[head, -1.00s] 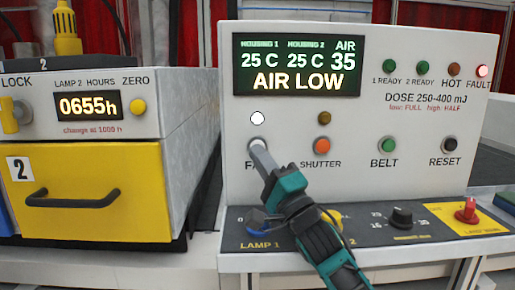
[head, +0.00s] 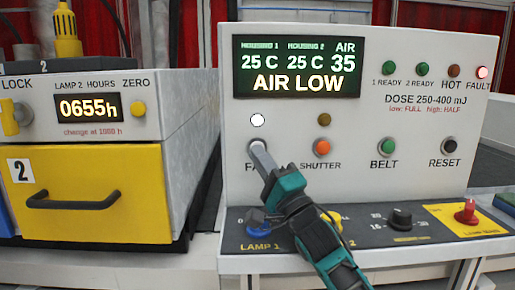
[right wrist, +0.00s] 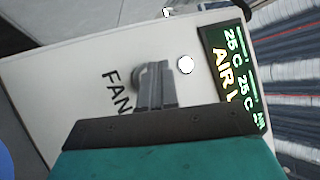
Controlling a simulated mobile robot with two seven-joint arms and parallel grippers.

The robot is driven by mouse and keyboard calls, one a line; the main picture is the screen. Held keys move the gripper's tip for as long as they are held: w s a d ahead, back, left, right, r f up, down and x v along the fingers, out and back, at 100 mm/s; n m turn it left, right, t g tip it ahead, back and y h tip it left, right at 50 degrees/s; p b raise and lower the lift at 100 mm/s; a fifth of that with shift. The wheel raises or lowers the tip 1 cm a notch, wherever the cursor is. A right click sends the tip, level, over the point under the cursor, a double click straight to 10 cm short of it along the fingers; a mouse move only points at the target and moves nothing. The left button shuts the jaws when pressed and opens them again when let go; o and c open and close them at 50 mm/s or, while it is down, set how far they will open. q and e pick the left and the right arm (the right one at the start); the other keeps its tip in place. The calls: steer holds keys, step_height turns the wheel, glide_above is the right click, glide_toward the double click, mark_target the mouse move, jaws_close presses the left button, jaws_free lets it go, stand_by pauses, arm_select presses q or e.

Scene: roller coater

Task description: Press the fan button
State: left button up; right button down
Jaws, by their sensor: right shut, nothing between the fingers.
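The fan button (head: 257,146) is on the white control panel (head: 420,135), above the partly covered FAN label. A lit white lamp (head: 257,120) sits above it. My right gripper (head: 258,150) is shut and empty, with its fingertips over the button's face in the head view. In the right wrist view, the shut fingers (right wrist: 153,85) reach to the button (right wrist: 140,75), whose round rim shows beside them. I cannot tell whether the fingertips press it in. The display (head: 297,67) reads AIR LOW and AIR 35. My left gripper is not in view.
The orange SHUTTER button (head: 322,147) is just right of the fan button. BELT (head: 387,147) and RESET (head: 450,146) buttons are farther right. Below is a ledge with lamp knobs (head: 400,218) and a red switch (head: 466,211). A yellow drawer (head: 90,190) stands left.

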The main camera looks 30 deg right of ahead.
steer(key=shift+w+d, duration=0.1)
steer(key=shift+w, duration=0.15)
stand_by(0.5)
steer(key=shift+w+d, duration=0.2)
stand_by(0.9)
steer(key=shift+a+f, duration=0.1)
steer(key=shift+f, duration=0.1)
steer(key=shift+s+a+f+p, duration=0.15)
steer(key=shift+s+a+p, duration=0.15)
steer(key=shift+s, duration=0.2)
